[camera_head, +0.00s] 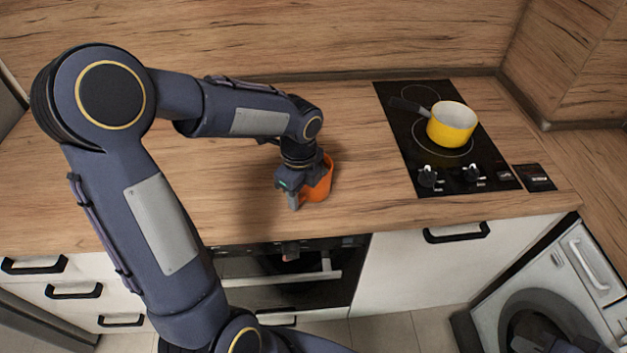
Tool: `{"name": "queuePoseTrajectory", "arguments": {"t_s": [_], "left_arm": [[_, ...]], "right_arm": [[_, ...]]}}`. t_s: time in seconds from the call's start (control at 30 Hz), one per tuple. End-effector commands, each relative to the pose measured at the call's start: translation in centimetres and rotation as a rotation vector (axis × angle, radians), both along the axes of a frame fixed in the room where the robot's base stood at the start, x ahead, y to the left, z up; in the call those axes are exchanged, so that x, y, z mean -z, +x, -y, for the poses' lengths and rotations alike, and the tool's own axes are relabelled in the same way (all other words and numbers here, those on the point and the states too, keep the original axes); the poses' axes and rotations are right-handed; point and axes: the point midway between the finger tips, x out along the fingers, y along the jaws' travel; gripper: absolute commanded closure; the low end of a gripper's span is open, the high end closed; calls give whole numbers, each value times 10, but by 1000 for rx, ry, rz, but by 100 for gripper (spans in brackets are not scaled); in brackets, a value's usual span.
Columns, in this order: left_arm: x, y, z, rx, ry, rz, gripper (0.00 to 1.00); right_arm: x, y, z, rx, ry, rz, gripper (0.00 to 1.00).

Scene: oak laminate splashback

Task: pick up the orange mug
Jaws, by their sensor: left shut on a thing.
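The orange mug (322,187) is near the front edge of the wooden counter, left of the hob. My left gripper (294,198) points down at the mug's left side and is shut on it. The gripper hides part of the mug, including its left side. I cannot tell whether the mug's base touches the counter. A dark part of my right arm, seemingly its gripper (545,338), shows at the bottom right in front of the washing machine. It is cut off by the frame edge, and its jaws are not clear.
A yellow saucepan (451,128) with a dark handle sits on the black hob (400,150) to the right. The oven (300,275) and drawers are below the counter. A washing machine (590,262) stands at the bottom right. The counter between mug and hob is clear.

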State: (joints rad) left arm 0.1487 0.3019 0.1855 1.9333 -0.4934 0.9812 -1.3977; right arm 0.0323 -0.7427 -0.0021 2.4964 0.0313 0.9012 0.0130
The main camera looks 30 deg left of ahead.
Motion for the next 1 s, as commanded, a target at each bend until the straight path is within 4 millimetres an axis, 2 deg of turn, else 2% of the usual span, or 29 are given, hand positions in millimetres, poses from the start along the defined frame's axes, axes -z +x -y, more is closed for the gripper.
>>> {"name": "queuePoseTrajectory", "arguments": {"t_s": [0.07,0.57,0.9,1.0], "left_arm": [[0,0,0,0,0,-1,100],[-6,1,0,-1,0,2,100],[-32,1,0,0,0,5,100],[-41,-7,0,-1,0,5,100]], "right_arm": [[0,0,0,0,0,0,100],[0,0,0,0,0,0,100],[-1,0,0,0,0,0,100],[0,0,0,0,0,0,100]]}}
